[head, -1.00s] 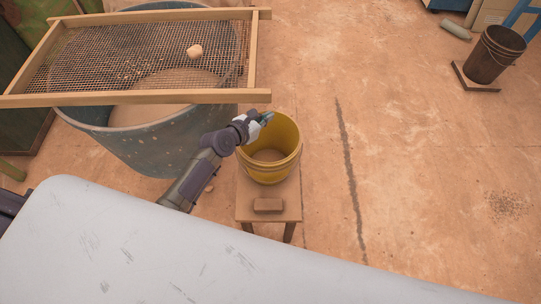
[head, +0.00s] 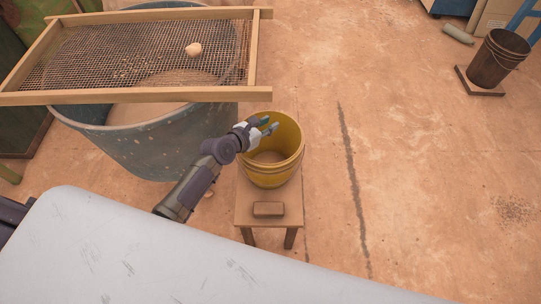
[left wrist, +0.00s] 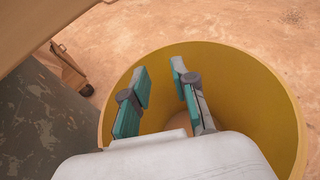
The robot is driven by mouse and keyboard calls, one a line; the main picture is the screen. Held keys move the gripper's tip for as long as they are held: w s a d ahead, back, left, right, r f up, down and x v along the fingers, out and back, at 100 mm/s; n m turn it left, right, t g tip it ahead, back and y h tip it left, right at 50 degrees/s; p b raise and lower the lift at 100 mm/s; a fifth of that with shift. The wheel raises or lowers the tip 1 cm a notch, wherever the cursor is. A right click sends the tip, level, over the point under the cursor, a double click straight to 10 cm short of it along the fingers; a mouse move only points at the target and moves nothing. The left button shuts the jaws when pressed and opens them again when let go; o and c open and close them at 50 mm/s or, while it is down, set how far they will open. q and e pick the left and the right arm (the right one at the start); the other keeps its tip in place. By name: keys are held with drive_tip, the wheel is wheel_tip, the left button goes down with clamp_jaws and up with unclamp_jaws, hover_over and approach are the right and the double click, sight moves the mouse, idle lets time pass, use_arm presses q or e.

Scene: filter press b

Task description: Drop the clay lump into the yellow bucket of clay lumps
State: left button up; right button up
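The yellow bucket (head: 270,176) stands upright on a small wooden stool. A pale patch shows at its bottom; I cannot make out separate lumps in it. My left gripper (head: 268,125) is over the bucket's mouth, near its left rim, with its fingers apart and nothing between them. In the left wrist view the two green-padded fingers (left wrist: 158,72) are spread over the yellow bucket (left wrist: 262,92), and part of its inside is hidden by the gripper. A pale clay lump (head: 194,49) lies on the mesh screen. My right gripper is not in view.
The wood-framed mesh screen (head: 262,60) lies across a large grey-blue tub (head: 140,148) left of the bucket. A brown block (head: 268,209) sits on the stool (head: 246,221). A dark bucket (head: 497,62) stands far right. The floor between is clear.

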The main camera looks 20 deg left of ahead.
use_arm(q)
drive_tip(key=v, duration=1.2)
idle(0.3)
